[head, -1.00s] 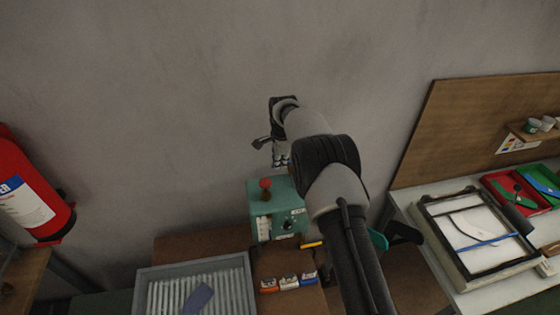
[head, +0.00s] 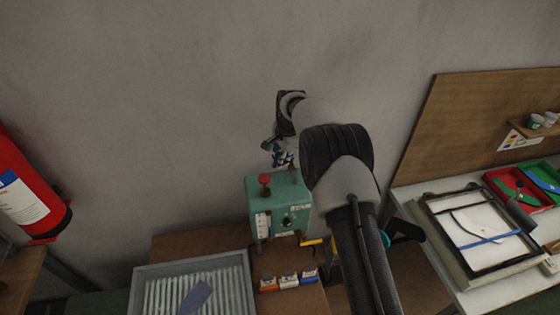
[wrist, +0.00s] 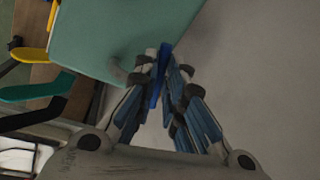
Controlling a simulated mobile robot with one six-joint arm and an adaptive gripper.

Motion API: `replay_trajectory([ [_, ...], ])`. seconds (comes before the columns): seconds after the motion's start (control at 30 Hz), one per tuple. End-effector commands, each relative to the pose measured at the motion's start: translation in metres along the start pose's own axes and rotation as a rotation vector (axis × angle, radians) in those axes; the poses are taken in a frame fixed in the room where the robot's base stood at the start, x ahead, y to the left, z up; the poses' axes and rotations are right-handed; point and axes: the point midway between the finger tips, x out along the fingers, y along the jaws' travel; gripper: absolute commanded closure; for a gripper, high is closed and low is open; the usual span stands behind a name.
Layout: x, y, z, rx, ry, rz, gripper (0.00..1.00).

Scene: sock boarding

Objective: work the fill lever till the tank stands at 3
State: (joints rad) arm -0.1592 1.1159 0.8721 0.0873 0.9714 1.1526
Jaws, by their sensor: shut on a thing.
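The teal tank box (head: 266,204) stands on a brown bench against the wall, with a red knob on top and a white gauge strip (head: 262,225) on its front. The gauge level is too small to read. My gripper (head: 283,156) is just above the back of the box top. In the wrist view, the teal box (wrist: 110,35) fills the upper left, and my gripper (wrist: 168,75) is shut at its edge. A bright blue strip, seemingly the fill lever (wrist: 160,68), shows between the fingertips. Most of it is hidden by the fingers.
A grey ribbed tray (head: 139,290) with a blue-grey piece in it stands front left. Small orange, white and blue blocks (head: 289,282) lie before the box. A red fire extinguisher (head: 30,190) is at far left. A white table (head: 480,298) with a framed screen is at right.

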Motion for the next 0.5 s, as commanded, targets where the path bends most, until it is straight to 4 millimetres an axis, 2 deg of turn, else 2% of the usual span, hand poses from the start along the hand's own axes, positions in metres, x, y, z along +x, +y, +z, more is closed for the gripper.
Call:
replay_trajectory([
  [0.2, -0.0009, 0.0061, -0.0012, -0.124, -0.026, 0.002, 1.0],
  [0.5, -0.0015, 0.0064, -0.0012, -0.135, -0.027, 0.002, 1.0],
])
